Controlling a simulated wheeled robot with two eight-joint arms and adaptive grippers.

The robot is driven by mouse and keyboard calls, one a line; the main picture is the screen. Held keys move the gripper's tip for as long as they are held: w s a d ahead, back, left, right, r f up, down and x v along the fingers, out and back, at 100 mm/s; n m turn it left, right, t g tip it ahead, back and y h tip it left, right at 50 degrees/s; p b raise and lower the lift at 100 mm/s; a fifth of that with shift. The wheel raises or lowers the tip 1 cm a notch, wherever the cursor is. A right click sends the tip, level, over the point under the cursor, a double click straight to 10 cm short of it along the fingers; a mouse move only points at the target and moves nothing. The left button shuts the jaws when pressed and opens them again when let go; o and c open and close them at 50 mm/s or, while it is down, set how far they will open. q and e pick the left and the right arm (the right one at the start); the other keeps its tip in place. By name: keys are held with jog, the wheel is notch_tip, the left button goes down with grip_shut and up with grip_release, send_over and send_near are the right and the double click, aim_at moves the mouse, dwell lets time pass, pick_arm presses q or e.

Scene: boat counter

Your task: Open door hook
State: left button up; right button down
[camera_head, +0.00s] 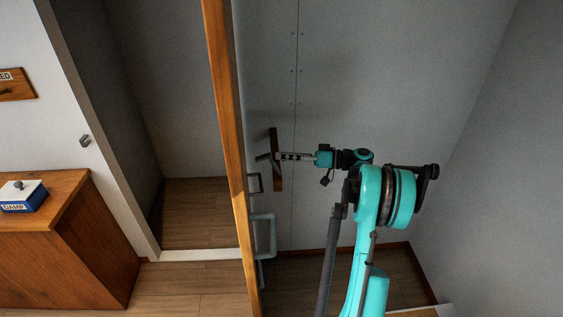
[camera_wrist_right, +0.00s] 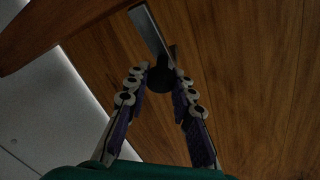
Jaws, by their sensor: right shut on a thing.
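The door (camera_head: 226,130) is wooden and seen nearly edge-on in the head view, standing open. A dark hook with a flat grey metal bar (camera_wrist_right: 150,30) shows in the wrist view, in front of brown wood. In the head view the small grey hook (camera_head: 262,157) sits between the door edge and a short wooden board (camera_head: 276,175). My right gripper (camera_head: 282,156) reaches in from the right beside that board. In the wrist view its fingers (camera_wrist_right: 159,82) are shut on the dark part of the hook. My left gripper is not in view.
Grey handles (camera_head: 264,236) stick out from the door below the hook. A grey wall (camera_head: 350,60) stands behind my right arm. The doorway floor (camera_head: 200,205) is clear. A wooden cabinet (camera_head: 65,250) with a blue and white box (camera_head: 22,196) stands at left.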

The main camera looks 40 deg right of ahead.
jog(key=shift+s+d+f, duration=0.15)
jog(key=shift+d, duration=0.05)
dwell(0.4)
jog(key=c, duration=1.3)
grip_release()
jog(key=shift+y, duration=0.3)
jog(key=v, duration=1.2)
jog(key=shift+a, duration=0.1)
